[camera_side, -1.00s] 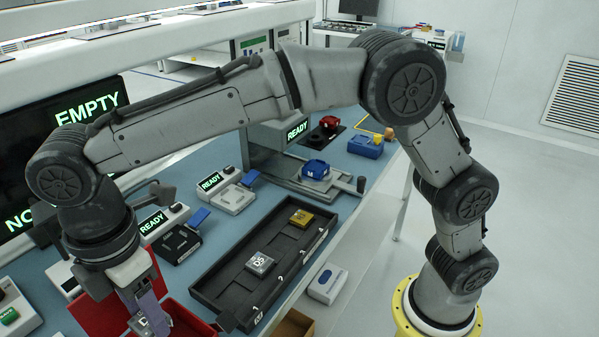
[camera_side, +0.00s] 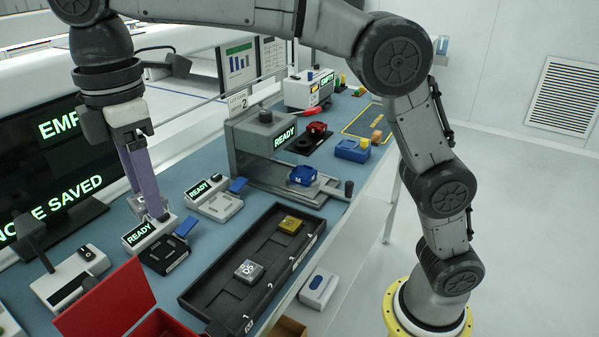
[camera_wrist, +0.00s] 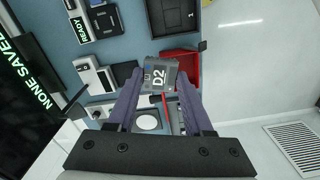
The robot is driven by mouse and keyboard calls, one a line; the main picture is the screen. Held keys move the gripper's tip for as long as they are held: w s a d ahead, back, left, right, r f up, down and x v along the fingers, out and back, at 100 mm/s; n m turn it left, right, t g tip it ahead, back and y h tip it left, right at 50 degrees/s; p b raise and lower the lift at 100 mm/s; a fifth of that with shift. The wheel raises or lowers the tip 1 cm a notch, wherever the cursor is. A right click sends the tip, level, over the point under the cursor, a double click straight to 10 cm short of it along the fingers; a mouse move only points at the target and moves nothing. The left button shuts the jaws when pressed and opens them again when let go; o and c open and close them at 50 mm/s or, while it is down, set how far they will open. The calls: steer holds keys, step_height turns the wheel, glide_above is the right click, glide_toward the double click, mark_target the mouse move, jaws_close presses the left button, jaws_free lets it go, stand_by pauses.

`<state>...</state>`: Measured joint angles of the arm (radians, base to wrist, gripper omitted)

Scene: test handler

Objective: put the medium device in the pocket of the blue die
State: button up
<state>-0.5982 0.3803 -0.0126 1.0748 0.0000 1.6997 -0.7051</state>
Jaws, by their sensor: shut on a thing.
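My gripper (camera_side: 151,207) hangs at the left above the bench, beside a READY unit, fingers pointing down. In the wrist view its purple fingers (camera_wrist: 158,88) are shut on a grey device (camera_wrist: 158,76) marked D2, which sits slightly tilted between the tips. The blue die (camera_side: 303,175), marked M, sits on the carriage of the grey press (camera_side: 258,150), right of my gripper. Its pocket is too small to make out.
A long black tray (camera_side: 213,299) holds a grey device (camera_side: 249,270) marked D5 and a gold one (camera_side: 290,225). An open red box (camera_side: 107,303) stands at the front left.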

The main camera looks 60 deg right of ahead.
steer(key=s+d+m, duration=0.1)
steer(key=d+m, duration=0.7)
steer(key=d, duration=1.6)
steer(key=s+d+m, duration=0.7)
steer(key=s+d, duration=0.4)
steer(key=d, duration=0.2)
glide_above(303, 172)
steer(key=f, duration=1.4)
steer(key=shift+s+a+f, duration=0.1)
steer(key=shift+s+f, duration=0.25)
steer(key=shift+s, duration=0.05)
steer(key=shift+w+f, duration=0.1)
steer(key=shift+f, duration=0.15)
steer(key=shift+w+d+f, duration=0.1)
steer(key=shift+w+f, duration=0.05)
steer(key=shift+f, duration=0.8)
steer(key=shift+w+d+f, duration=0.1)
steer(key=shift+w+f, duration=0.05)
steer(key=shift+f, duration=0.75)
steer(key=shift+f, duration=0.2)
